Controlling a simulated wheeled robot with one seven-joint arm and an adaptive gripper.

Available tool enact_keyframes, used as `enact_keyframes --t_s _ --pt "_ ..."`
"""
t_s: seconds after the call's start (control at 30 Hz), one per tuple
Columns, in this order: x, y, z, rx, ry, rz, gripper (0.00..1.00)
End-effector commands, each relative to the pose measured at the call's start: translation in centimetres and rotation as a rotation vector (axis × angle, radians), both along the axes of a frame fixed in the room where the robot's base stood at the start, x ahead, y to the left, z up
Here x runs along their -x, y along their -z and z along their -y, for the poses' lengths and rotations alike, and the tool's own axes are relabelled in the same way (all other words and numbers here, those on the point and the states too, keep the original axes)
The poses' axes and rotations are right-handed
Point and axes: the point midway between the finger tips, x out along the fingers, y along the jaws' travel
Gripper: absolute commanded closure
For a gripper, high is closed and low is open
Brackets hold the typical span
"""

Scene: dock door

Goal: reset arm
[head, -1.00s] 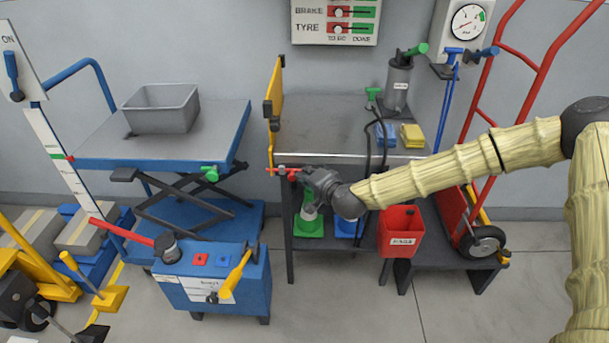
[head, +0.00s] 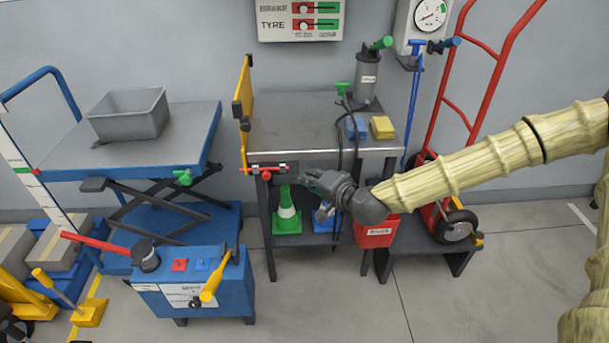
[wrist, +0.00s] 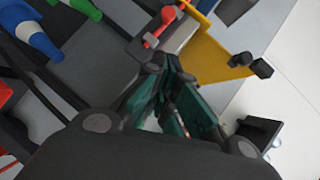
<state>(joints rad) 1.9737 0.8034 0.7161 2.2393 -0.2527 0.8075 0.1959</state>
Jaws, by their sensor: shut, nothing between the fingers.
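My gripper (head: 312,178) is shut and empty in front of the grey workbench (head: 300,118), just below the level of its top. It is a little right of a red-handled latch (head: 267,171) on the bench's front left edge and does not appear to touch it. In the wrist view my gripper's dark green fingers (wrist: 176,95) are close together, with the red latch handle (wrist: 160,25) beyond them.
A yellow panel (head: 245,95) stands at the bench's left side. A green cone (head: 287,218) is on the lower shelf. A red bucket (head: 377,235) hangs at the right, near a red hand truck (head: 437,130). A blue cart (head: 195,290) and lift table (head: 150,150) stand left.

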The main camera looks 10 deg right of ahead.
Motion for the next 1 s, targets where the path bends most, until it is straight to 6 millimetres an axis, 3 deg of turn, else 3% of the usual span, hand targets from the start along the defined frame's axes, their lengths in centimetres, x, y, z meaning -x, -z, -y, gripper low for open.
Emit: enact_keyframes --t_s 0.57,0.67,0.77,1.0 --pt "0.4 0.3 -0.1 0.005 -0.006 -0.008 1.00" --pt "1.6 1.8 -0.8 0.031 -0.028 -0.040 1.00" --pt "4.0 4.6 -2.0 0.083 -0.070 -0.100 1.00" --pt "12.6 12.9 -3.3 0.251 -0.198 -0.285 1.00"
